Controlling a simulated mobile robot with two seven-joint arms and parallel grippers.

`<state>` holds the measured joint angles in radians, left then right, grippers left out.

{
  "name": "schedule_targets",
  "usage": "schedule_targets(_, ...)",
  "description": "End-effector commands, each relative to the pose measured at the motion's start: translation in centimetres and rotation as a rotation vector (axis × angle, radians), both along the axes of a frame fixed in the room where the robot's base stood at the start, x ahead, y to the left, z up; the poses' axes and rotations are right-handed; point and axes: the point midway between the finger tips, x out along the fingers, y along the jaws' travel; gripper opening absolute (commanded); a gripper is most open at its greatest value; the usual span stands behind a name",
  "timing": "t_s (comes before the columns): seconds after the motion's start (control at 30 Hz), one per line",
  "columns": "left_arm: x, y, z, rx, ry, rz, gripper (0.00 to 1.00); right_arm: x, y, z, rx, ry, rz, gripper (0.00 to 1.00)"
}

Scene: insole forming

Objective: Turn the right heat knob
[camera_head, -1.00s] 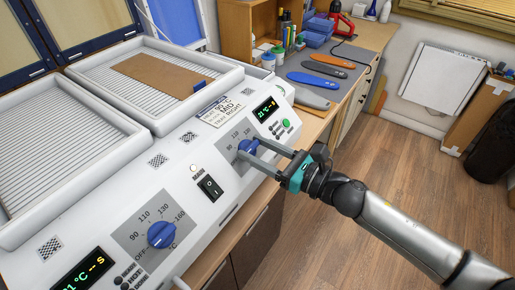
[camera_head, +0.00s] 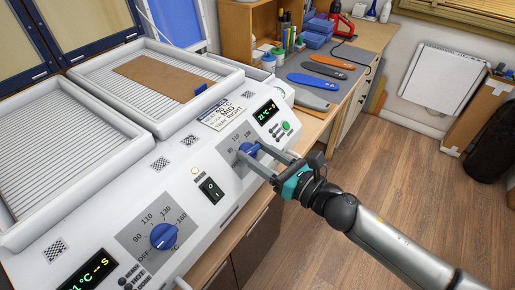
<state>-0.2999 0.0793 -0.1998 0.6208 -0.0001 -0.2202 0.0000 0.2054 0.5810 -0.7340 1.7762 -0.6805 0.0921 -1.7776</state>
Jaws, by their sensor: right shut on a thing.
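The right heat knob (camera_head: 248,149) is blue and sits on a grey dial plate on the sloped front panel of the white heater (camera_head: 75,219). My right gripper (camera_head: 254,156) has its two long grey fingers around this knob and is shut on it; the fingers hide part of the knob. The left heat knob (camera_head: 163,236) is also blue, on its own dial marked OFF to 160, with nothing touching it. The right display (camera_head: 267,111) shows green and yellow characters, about 21 °C. My left gripper is not in view.
A black rocker switch (camera_head: 211,190) lies between the dials, and a green button (camera_head: 286,126) is right of the right knob. A brown sheet (camera_head: 162,76) lies in the right tray. Several insoles (camera_head: 328,60) lie on the bench behind. Open floor is at right.

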Motion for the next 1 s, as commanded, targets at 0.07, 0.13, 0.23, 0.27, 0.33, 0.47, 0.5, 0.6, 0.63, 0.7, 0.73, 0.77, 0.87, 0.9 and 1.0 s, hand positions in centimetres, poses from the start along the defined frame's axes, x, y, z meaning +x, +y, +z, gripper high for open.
schedule_targets(0.07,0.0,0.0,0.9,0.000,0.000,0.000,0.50,-0.2,0.1,0.2,0.028,0.038,-0.048,0.02)
schedule_targets(0.13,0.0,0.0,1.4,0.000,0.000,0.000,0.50,-0.2,0.2,0.3,0.051,0.071,-0.092,0.02)
schedule_targets(0.23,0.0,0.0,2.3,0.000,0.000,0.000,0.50,-0.3,0.3,0.3,0.086,0.118,-0.158,0.02)
schedule_targets(0.27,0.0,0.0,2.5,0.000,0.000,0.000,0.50,-0.3,0.3,0.4,0.096,0.131,-0.176,0.02)
schedule_targets(0.33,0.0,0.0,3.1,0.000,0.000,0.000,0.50,-0.3,0.3,0.4,0.119,0.163,-0.220,0.02)
schedule_targets(0.47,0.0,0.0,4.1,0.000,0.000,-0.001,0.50,-0.4,0.4,0.4,0.155,0.215,-0.293,0.02)
schedule_targets(0.5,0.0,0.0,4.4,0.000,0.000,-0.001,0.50,-0.4,0.5,0.4,0.165,0.229,-0.312,0.02)
schedule_targets(0.6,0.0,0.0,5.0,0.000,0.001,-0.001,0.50,-0.4,0.5,0.4,0.189,0.262,-0.358,0.02)
schedule_targets(0.63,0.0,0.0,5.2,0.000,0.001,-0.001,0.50,-0.4,0.5,0.4,0.195,0.269,-0.369,0.02)
schedule_targets(0.7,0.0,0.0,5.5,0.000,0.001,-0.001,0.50,-0.3,0.5,0.4,0.208,0.286,-0.394,0.02)
schedule_targets(0.73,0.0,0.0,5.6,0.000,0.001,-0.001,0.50,-0.3,0.5,0.4,0.212,0.292,-0.402,0.02)
schedule_targets(0.77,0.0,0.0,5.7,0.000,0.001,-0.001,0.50,-0.3,0.5,0.4,0.216,0.298,-0.410,0.02)
schedule_targets(0.87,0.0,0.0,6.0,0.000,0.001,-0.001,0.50,-0.3,0.5,0.3,0.227,0.312,-0.432,0.02)
schedule_targets(0.9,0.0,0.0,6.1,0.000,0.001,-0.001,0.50,-0.3,0.5,0.3,0.230,0.317,-0.437,0.02)
schedule_targets(1.0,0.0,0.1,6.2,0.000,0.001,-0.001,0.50,-0.3,0.5,0.2,0.235,0.325,-0.448,0.02)
